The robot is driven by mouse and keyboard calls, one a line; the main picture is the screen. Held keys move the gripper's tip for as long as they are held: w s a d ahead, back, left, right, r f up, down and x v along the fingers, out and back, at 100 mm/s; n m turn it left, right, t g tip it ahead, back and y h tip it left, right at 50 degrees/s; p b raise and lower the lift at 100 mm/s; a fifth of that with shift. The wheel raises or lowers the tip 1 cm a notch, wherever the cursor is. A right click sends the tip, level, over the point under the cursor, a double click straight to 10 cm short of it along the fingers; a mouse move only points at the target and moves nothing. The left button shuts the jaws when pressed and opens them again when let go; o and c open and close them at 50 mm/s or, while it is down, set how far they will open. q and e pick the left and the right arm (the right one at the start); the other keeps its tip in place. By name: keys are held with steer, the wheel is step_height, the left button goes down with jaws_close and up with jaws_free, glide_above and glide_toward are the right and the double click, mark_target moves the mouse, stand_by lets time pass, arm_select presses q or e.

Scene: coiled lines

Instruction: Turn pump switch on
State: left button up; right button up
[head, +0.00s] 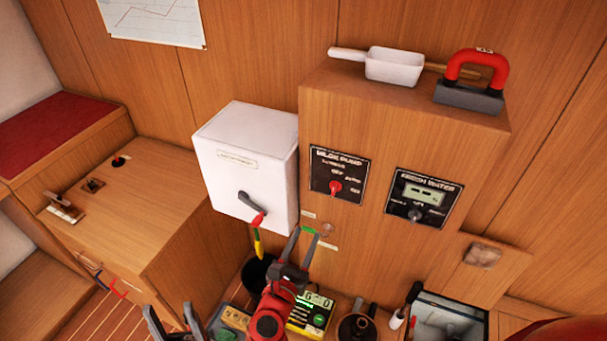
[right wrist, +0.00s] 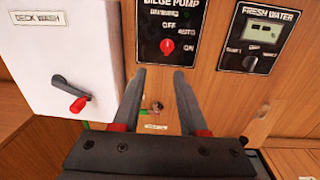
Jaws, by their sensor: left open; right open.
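The black bilge pump panel (head: 350,163) is on the wooden cabinet front, with OFF, AUTO and ON marks around a red knob (head: 335,187). In the right wrist view the knob (right wrist: 167,46) shows above and between my fingertips; which mark it points to is too small to tell. My right gripper (head: 303,236) is open and empty, below the panel and apart from the knob; its open fingers also show in the right wrist view (right wrist: 162,78). My left gripper (head: 172,318) is open and empty at the bottom left, far from the panel.
A white deck wash box (head: 240,140) with a red-tipped lever (head: 257,218) juts out left of the panel. The fresh water panel (head: 423,198) is to the right. A scoop (head: 394,66) and a red-handled tool (head: 476,75) lie on the cabinet top. A meter (head: 312,312) stands below.

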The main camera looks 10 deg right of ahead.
steer(key=r, duration=0.1)
steer(key=p, duration=0.5)
glide_toward(333, 187)
steer(key=shift+h, duration=0.4)
steer(key=x, duration=0.8)
steer(key=shift+w, duration=0.1)
steer(key=shift+w+d+f, duration=0.15)
steer(key=shift+w+d, duration=0.1)
steer(key=shift+w, duration=0.25)
jaws_close()
